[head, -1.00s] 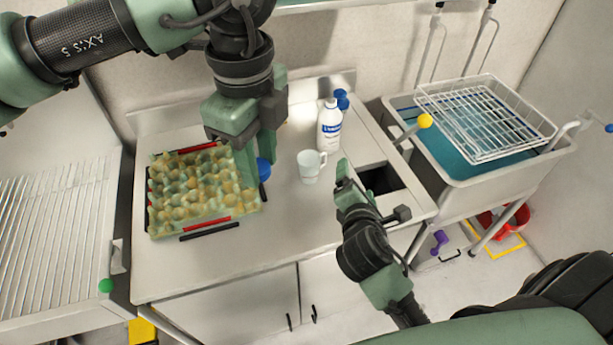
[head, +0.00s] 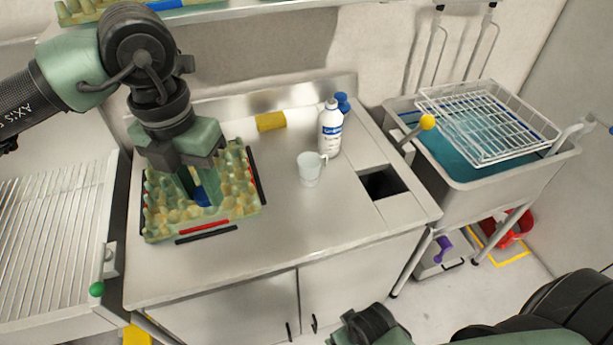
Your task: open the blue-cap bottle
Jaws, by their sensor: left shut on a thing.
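A white bottle with a blue label (head: 329,130) stands upright at the back right of the worktop; its top looks white. A blue cap (head: 342,102) shows just behind it, and whatever is below that cap is mostly hidden. My left gripper (head: 198,190) is over the egg tray, far to the left of the bottles, with its fingers pointing down. It is shut on a blue object (head: 203,197), partly hidden by the fingers and the tray. My right arm (head: 372,325) shows only at the bottom edge; its fingertips are not visible.
The egg tray (head: 155,236) lies at the left, with red and black strips around it. A white cup (head: 309,170) stands in front of the bottle. A square opening (head: 383,184) is to the right. A yellow-banded roll (head: 271,121) lies behind. The front middle worktop is clear.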

